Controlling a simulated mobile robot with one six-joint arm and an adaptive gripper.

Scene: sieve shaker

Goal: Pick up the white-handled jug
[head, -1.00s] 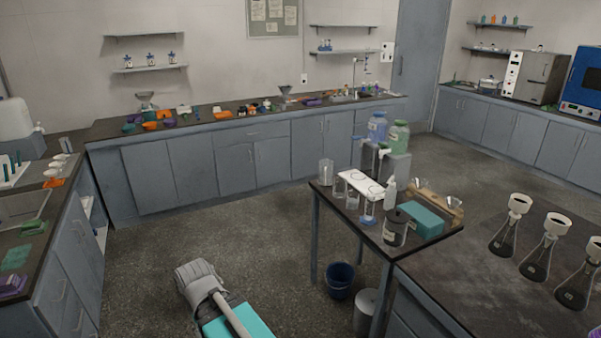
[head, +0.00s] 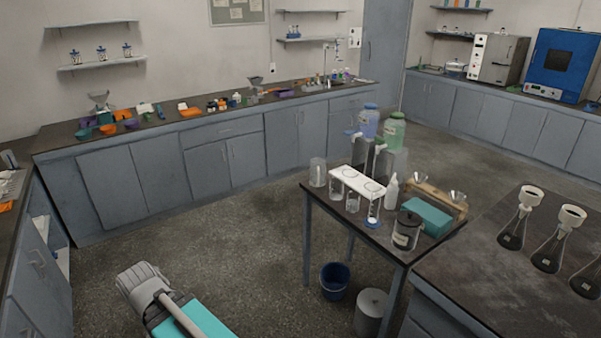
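I cannot make out a white-handled jug for certain in the head view. A clear jug-like vessel (head: 317,173) stands upright at the left corner of a small dark-topped table (head: 335,213), too small to show whether it has a white handle. Clear beakers (head: 336,189) stand to its right, around a white rack plate (head: 358,181). My gripper is out of view.
A blue bucket (head: 335,281) and grey bin (head: 371,311) stand on the floor by the table. A dark-lidded jar (head: 406,231) and teal box (head: 427,216) sit on it. Right of it is a bench (head: 480,270) with funnel-topped flasks. The floor (head: 225,235) between arm and table is open.

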